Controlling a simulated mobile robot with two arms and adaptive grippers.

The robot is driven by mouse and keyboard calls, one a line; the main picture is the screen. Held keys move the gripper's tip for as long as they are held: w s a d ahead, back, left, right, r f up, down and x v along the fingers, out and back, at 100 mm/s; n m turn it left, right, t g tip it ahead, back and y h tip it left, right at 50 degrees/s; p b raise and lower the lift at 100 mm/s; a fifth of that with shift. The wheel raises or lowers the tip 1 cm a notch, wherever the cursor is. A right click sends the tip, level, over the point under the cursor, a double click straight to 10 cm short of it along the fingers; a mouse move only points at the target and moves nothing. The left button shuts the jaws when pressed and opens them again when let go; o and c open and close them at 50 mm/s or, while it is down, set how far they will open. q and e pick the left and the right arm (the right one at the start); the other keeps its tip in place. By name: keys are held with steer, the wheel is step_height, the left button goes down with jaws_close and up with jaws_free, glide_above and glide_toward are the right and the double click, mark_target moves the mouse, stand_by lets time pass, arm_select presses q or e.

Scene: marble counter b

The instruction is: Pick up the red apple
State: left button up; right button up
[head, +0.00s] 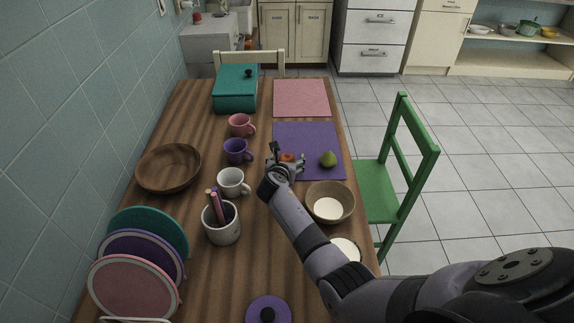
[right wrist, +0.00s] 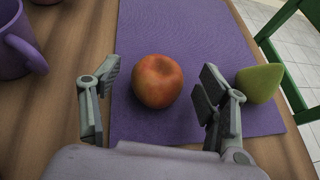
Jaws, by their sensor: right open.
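The red apple (right wrist: 157,82) sits on the purple placemat (right wrist: 185,30) in the right wrist view. In the head view the apple (head: 287,157) shows small and partly hidden by my right gripper (head: 285,163). My right gripper (right wrist: 160,88) is open in the wrist view, with one finger on each side of the apple in the picture and visible gaps to both. I cannot tell its exact height over the mat. My left gripper is not in view.
A green pear (right wrist: 259,83) lies on the mat close to the right-hand finger. A purple mug (head: 237,151), a white mug (head: 233,182) and a pink mug (head: 240,125) stand to the left. A bowl (head: 348,205) is nearer. A green chair (head: 381,192) stands right of the table.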

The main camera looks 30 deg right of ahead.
steer(key=shift+c, duration=0.3)
steer(key=c, duration=1.2)
